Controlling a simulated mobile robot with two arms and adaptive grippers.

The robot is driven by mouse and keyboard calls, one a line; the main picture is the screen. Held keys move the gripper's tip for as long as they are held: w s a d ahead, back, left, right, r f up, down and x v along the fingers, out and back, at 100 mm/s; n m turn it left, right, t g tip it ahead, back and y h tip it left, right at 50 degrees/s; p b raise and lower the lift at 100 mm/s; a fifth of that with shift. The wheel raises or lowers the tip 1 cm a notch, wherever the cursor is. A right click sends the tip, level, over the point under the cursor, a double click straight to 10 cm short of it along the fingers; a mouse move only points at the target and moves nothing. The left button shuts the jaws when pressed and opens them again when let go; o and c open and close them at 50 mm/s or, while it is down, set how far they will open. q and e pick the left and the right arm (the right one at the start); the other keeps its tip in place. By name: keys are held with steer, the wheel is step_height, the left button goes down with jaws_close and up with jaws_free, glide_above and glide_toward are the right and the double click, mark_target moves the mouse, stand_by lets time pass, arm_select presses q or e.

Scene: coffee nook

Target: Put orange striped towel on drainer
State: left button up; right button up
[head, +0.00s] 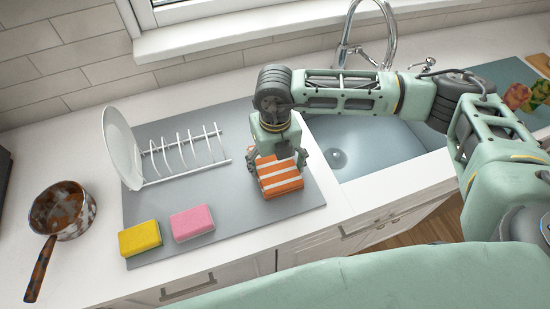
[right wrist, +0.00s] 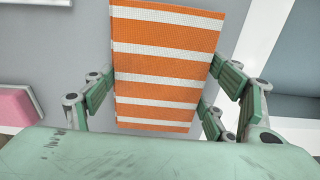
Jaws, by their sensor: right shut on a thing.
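The orange and white striped towel (head: 280,179) is a folded block at the right part of the grey drainer board (head: 235,215). My right gripper (head: 277,165) points down from above, shut on the towel with its fingers at two opposite sides. In the right wrist view the towel (right wrist: 165,70) fills the middle between the green finger links. I cannot tell whether the towel's underside touches the board. My left gripper is not in view.
A white wire rack (head: 185,155) with an upright plate (head: 121,148) stands on the board's left. A yellow sponge (head: 140,238) and a pink sponge (head: 192,223) lie at its front. A rusty pan (head: 62,212) is at left; the sink (head: 365,150) is at right.

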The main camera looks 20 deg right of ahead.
mark_target(275, 164)
steer(key=shift+f, duration=0.1)
steer(key=shift+f+b, duration=0.15)
steer(key=shift+b, duration=0.15)
steer(key=o, duration=1.2)
steer(key=shift+c, duration=0.2)
steer(key=shift+r, duration=0.4)
step_height(275, 164, up, 12)
steer(key=b, duration=0.2)
steer(key=shift+f, duration=0.15)
